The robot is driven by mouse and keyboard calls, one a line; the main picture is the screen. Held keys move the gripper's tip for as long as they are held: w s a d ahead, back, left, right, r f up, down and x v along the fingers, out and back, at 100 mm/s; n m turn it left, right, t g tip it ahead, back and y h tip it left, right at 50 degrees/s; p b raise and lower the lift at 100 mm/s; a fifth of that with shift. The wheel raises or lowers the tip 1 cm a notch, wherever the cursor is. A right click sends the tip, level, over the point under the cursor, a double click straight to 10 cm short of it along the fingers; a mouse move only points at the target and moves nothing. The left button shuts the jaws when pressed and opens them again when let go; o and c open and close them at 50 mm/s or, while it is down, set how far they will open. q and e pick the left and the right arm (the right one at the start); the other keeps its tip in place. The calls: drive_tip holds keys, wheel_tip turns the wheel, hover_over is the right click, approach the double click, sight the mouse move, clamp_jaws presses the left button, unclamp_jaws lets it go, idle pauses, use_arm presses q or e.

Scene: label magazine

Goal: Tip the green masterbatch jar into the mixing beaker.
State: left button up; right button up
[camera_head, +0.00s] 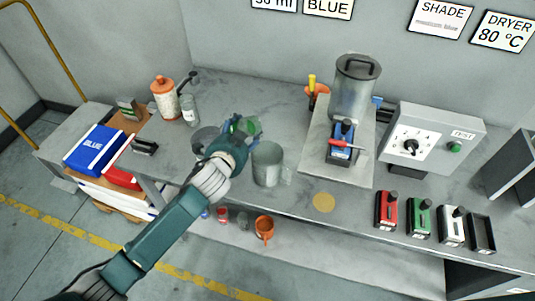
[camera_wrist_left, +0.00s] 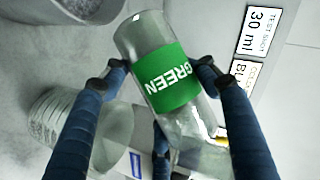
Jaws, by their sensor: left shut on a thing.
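The green masterbatch jar (camera_wrist_left: 165,75) is clear glass with a green label reading GREEN. My left gripper (camera_wrist_left: 168,78) is shut on it, with fingers on both sides of the label. In the head view the jar (camera_head: 242,125) shows partly behind my left gripper (camera_head: 232,140), tilted, just left of and behind the mixing beaker. The mixing beaker (camera_head: 267,165) is a grey translucent cup upright on the bench. A ribbed translucent vessel (camera_wrist_left: 50,115), apparently this beaker, shows at the left of the wrist view. I cannot tell what is inside the jar. My right gripper is out of view.
A hopper machine (camera_head: 355,90) stands behind right of the beaker, beside a control box (camera_head: 432,138). An orange-lidded jar (camera_head: 165,98) and a glass jar (camera_head: 189,110) stand at the back left. Red, green and white holders (camera_head: 420,220) line the front right. Bench around the yellow disc (camera_head: 323,203) is clear.

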use_arm(q)
drive_tip(key=shift+s, duration=0.1)
idle(0.3)
drive_tip(key=shift+f+m, duration=0.1)
drive_tip(key=shift+m, duration=0.2)
drive_tip(key=shift+a+b, duration=0.1)
drive_tip(key=shift+b, duration=0.2)
drive_tip(key=shift+t+y, duration=0.3)
drive_tip(key=shift+w+f+m+b, duration=0.15)
drive_tip(key=shift+w+m+b, duration=0.05)
drive_tip(key=shift+m+b, duration=0.15)
drive_tip(key=shift+s, duration=0.1)
idle(0.3)
drive_tip(key=shift+f, duration=0.1)
drive_tip(key=shift+a+m+b, duration=0.1)
drive_tip(key=shift+m+b, duration=0.15)
drive_tip(key=shift+b, duration=0.1)
